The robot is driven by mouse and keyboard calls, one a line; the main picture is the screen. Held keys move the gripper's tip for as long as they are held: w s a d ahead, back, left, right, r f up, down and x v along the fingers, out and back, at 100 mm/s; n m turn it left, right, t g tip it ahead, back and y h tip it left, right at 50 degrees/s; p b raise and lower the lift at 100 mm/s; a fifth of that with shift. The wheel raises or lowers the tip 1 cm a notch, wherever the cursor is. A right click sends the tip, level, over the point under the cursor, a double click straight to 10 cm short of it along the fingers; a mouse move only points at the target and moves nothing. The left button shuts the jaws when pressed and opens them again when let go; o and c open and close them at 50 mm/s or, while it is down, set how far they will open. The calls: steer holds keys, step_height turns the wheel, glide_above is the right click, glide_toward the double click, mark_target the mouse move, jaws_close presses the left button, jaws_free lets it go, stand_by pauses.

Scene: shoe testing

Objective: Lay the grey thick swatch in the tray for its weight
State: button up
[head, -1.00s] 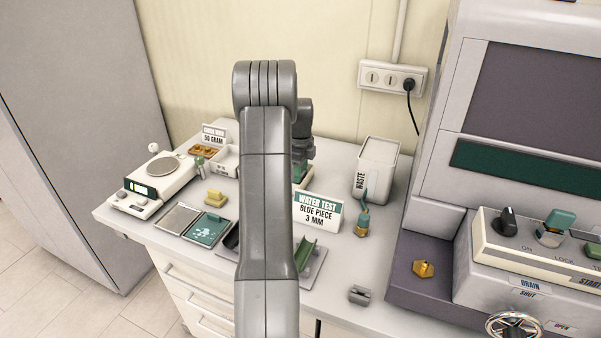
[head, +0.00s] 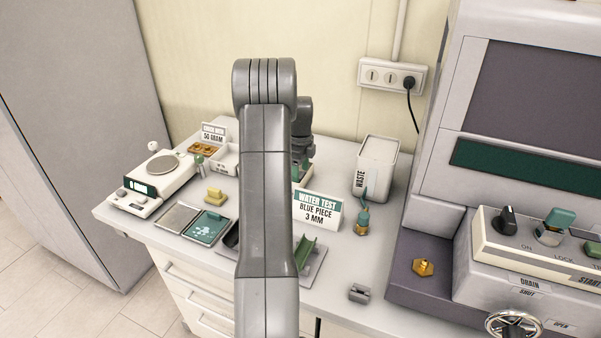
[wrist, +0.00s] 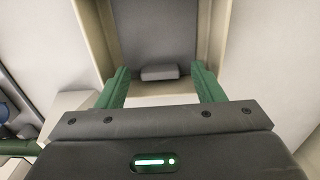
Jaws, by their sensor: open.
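In the wrist view my gripper (wrist: 160,84) is open, its two green fingers spread wide. A small grey block (wrist: 160,73), which looks like the grey thick swatch, lies between and beyond the fingertips, apart from both. It rests on a grey floor inside a pale-walled tray (wrist: 93,40). I cannot tell whether this is the weighing tray. In the head view my arm hides most of my gripper and what is under it.
A white divided box (head: 229,172), a yellow block (head: 214,197), a teal plate (head: 206,228) and a water test sign (head: 318,211) stand near my arm. A waste bin (head: 376,168) and a brass-and-teal fitting (head: 362,222) are to the right.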

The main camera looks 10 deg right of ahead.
step_height(320, 180, up, 11)
steer(key=shift+b, duration=0.45)
step_height(320, 180, down, 12)
steer(key=shift+r+p, duration=0.1)
steer(key=shift+p, duration=0.55)
steer(key=shift+w+r, duration=0.1)
steer(key=shift+r, duration=0.1)
steer(key=shift+r+b, duration=0.35)
steer(key=shift+r, duration=1.15)
